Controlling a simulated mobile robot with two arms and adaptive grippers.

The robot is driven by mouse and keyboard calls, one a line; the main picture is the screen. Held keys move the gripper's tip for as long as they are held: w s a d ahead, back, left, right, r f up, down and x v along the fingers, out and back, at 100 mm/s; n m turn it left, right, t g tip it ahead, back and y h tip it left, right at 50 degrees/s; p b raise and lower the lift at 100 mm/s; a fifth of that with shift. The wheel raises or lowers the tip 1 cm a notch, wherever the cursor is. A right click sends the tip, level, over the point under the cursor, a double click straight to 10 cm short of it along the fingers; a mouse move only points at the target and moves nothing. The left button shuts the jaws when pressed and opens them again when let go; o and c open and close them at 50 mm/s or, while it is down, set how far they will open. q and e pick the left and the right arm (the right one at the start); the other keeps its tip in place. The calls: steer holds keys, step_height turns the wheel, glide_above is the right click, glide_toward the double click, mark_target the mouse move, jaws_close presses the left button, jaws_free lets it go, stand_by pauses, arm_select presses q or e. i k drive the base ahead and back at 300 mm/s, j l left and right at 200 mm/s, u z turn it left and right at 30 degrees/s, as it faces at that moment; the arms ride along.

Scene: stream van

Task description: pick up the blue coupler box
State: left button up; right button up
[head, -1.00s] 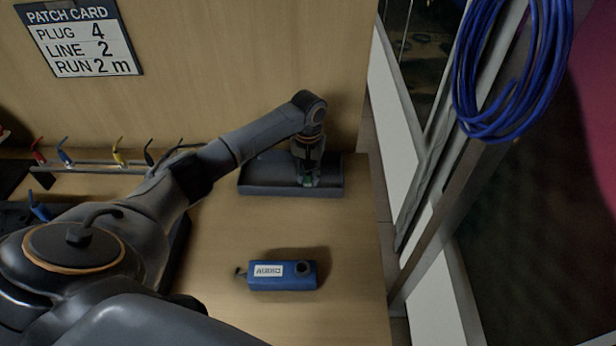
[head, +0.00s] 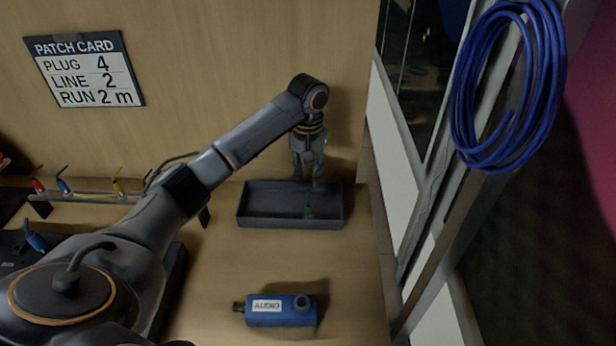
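The blue coupler box (head: 281,311) lies on the wooden bench near its front right. It has a white AUDIO label, a dark round knob on its right part and a small connector at its left end. My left gripper (head: 308,183) points down above the back of the dark grey tray (head: 291,221), behind the box and apart from it. Its fingers look spread, with nothing seen between them. A small green plug (head: 308,211) is in the tray, just in front of the fingers. My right gripper does not show.
A rack (head: 100,196) with several coloured plugs stands at the left, partly behind my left arm. A patch card (head: 84,70) is on the back wall. A coil of blue cable (head: 462,95) hangs at the right. Bare bench lies between tray and box.

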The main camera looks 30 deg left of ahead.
mark_target(264, 311)
steer(key=u, duration=1.2)
